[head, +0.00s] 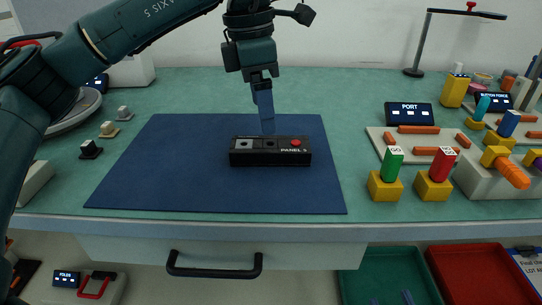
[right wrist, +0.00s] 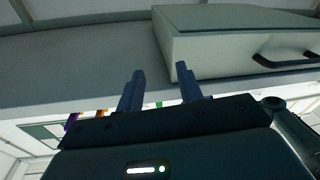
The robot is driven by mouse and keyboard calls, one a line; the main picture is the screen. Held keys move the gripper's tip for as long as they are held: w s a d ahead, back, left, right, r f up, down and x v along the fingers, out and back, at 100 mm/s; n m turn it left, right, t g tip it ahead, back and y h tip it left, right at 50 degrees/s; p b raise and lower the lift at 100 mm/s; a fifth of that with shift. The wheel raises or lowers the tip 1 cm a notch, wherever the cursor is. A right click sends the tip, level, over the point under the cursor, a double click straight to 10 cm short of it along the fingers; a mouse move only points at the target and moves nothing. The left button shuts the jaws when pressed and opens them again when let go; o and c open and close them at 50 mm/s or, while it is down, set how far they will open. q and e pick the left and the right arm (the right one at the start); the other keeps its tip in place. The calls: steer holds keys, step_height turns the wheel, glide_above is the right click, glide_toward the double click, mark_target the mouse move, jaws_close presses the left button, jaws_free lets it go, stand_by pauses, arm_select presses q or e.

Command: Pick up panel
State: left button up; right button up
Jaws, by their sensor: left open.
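The panel (head: 270,158) is a black box labelled "PANEL 5", with a red button and grey and dark squares on top. It lies flat on the dark blue mat (head: 150,180). My left gripper (head: 266,128) points down at the panel, its blue fingers just behind or over the panel's middle. It is open, though its fingers overlap in the head view; I cannot tell whether they touch the panel. My right gripper (right wrist: 160,82) shows only in the right wrist view. Its fingers are apart with nothing between them, below the table.
A drawer (head: 220,252) with a black handle is under the green table; it also shows in the right wrist view (right wrist: 235,35). Yellow blocks with green (head: 393,162) and red (head: 442,165) pegs stand right of the mat. Green (head: 350,285) and red (head: 440,275) bins are below.

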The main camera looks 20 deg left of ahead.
mark_target(270, 150)
arm_select(q)
steer(key=f, duration=0.2)
steer(key=f+b, duration=0.1)
steer(key=f, duration=0.1)
steer(key=d+f+b, duration=0.1)
steer(key=f, duration=0.1)
steer(key=shift+w+f, duration=0.35)
steer(key=shift+f, duration=0.05)
steer(key=shift+c, duration=0.5)
steer(key=c, duration=1.2)
steer(key=shift+r, duration=0.15)
